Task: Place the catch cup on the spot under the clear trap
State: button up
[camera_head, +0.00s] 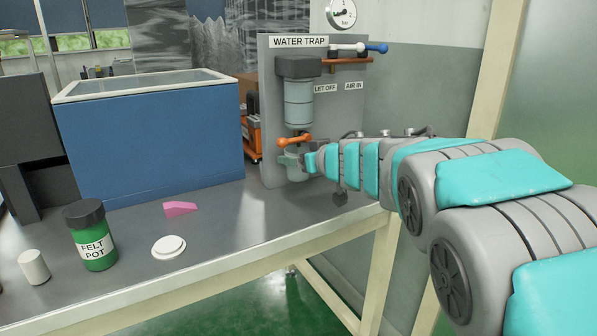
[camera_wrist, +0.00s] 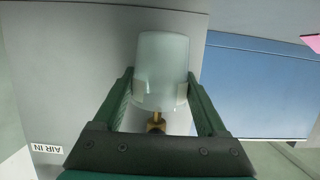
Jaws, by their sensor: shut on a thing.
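The catch cup (camera_wrist: 160,62) is a pale translucent cup between the two green fingers of my gripper (camera_wrist: 160,78) in the wrist view, which looks upside down. My gripper is shut on it. In the head view the cup (camera_head: 296,173) shows partly below my gripper (camera_head: 290,160), close to the grey board. The clear trap (camera_head: 298,103), a cylinder with a dark cap, hangs on the board above the cup. A brass outlet (camera_wrist: 157,121) points at the cup's mouth. The spot under the trap is hidden, and I cannot tell whether the cup touches the bench.
An orange lever (camera_head: 294,141) sits just above my gripper, below the trap. A blue tank (camera_head: 150,140) stands left of the board. A felt pot (camera_head: 91,238), white cylinder (camera_head: 34,267), white disc (camera_head: 168,247) and pink wedge (camera_head: 181,208) are on the bench (camera_head: 235,225).

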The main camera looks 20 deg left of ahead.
aim_at(298, 170)
jog(key=shift+f+b, duration=1.05)
jog(key=shift+f, duration=0.75)
jog(key=shift+f, duration=0.15)
jog(key=o, duration=1.4)
jog(key=shift+r, duration=0.25)
jog(key=p+v, duration=0.2)
jog(key=v, duration=1)
